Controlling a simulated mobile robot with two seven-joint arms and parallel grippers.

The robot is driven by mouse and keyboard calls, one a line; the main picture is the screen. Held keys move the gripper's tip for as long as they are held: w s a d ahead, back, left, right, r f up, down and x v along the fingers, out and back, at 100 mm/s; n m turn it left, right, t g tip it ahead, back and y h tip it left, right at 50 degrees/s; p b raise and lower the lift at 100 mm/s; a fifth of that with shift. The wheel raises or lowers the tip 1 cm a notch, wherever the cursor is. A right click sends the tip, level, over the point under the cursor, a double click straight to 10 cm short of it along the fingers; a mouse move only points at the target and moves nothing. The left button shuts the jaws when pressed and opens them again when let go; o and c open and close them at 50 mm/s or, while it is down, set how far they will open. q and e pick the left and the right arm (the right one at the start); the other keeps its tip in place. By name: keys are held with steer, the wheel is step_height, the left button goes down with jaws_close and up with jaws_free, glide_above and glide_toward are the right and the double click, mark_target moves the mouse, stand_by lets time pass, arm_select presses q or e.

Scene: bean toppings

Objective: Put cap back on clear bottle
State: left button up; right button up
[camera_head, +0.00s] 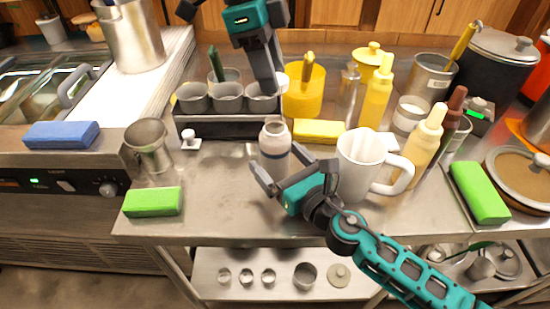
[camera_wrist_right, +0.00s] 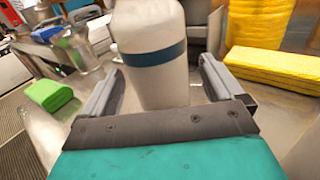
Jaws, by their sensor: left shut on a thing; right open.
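The clear bottle (camera_head: 274,148), pale with a blue band, stands upright on the steel counter; its top looks uncovered. My right gripper (camera_head: 280,168) is open, with its fingers on either side of the lower bottle. The right wrist view shows the bottle (camera_wrist_right: 160,72) between the two spread fingers, with a gap visible at the left finger. My left gripper (camera_head: 270,88) is above and behind the bottle, over the cup rack, pointing down. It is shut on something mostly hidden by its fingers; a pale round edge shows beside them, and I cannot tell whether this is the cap.
The rack of grey cups (camera_head: 228,128) stands behind the bottle. A white mug (camera_head: 360,165) stands close to its right, beside my right gripper. A yellow sponge (camera_head: 318,131) lies behind. A small white knobbed piece (camera_head: 190,138) lies left. The front-left counter is clear beyond the green sponge (camera_head: 153,202).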

steer(key=shift+x, duration=1)
steer(key=shift+s, duration=0.1)
steer(key=shift+c, duration=0.3)
steer(key=c, duration=1.4)
arm_select(q)
steer(key=shift+f, duration=2.5)
arm_select(e)
steer(key=shift+c, duration=0.2)
arm_select(q)
steer(key=shift+f, duration=0.9)
steer(key=shift+f, duration=0.55)
